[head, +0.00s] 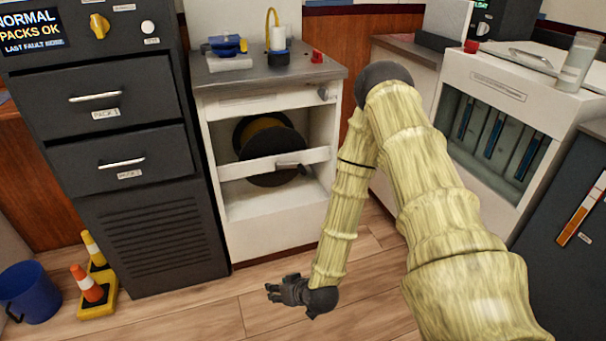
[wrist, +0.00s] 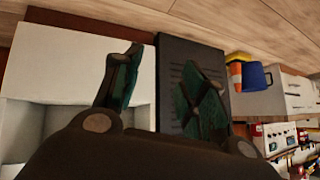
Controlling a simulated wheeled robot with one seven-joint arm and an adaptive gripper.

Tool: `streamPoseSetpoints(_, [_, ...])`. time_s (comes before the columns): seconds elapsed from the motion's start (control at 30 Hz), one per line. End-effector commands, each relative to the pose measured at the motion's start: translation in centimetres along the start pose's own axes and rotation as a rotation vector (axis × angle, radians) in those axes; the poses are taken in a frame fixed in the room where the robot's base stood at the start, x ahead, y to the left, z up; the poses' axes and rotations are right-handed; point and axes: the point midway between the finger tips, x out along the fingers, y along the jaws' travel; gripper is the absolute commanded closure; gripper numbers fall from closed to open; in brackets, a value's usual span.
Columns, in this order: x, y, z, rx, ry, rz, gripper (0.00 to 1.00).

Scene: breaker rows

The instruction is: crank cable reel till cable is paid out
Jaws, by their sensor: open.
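The cable reel (head: 272,142) sits inside the open bay of a white cabinet (head: 280,238) in the head view. It has a dark round flange, with some yellow showing behind it. A white bar (head: 245,169) crosses in front of the reel. A small grey handle-like piece (head: 290,165) shows at that bar; I cannot tell whether it is the crank. My gripper (head: 272,292) hangs low over the floor in front of the cabinet, apart from the reel, pointing left. Its two fingers (wrist: 165,80) are spread and empty in the wrist view. The reel is not recognisable in the wrist view.
A dark drawer cabinet (head: 140,235) stands left of the white one. Traffic cones (head: 88,284) and a blue bucket (head: 30,292) stand on the floor at left. A white unit with blue-lined slots (head: 495,130) is at right. The floor before the reel cabinet is clear.

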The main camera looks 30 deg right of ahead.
Motion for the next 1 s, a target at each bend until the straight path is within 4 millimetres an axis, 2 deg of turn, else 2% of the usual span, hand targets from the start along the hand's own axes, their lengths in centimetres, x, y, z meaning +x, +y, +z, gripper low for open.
streamPoseSetpoints(0.1, [0.7, 2.1, -5.0, 0.014, 0.142, 0.01, 0.58])
streamPoseSetpoints(0.27, [0.5, 5.2, -11.5, 0.021, 0.331, 0.037, 0.58])
streamPoseSetpoints(0.4, [-0.6, 8.5, -16.9, 0.025, 0.494, 0.077, 0.58])
streamPoseSetpoints(0.6, [-3.1, 13.4, -23.0, 0.031, 0.696, 0.151, 0.58])
streamPoseSetpoints(0.8, [-5.1, 16.4, -26.0, 0.032, 0.808, 0.204, 0.58])
streamPoseSetpoints(1.0, [-5.2, 17.3, -27.1, 0.031, 0.838, 0.218, 0.58])
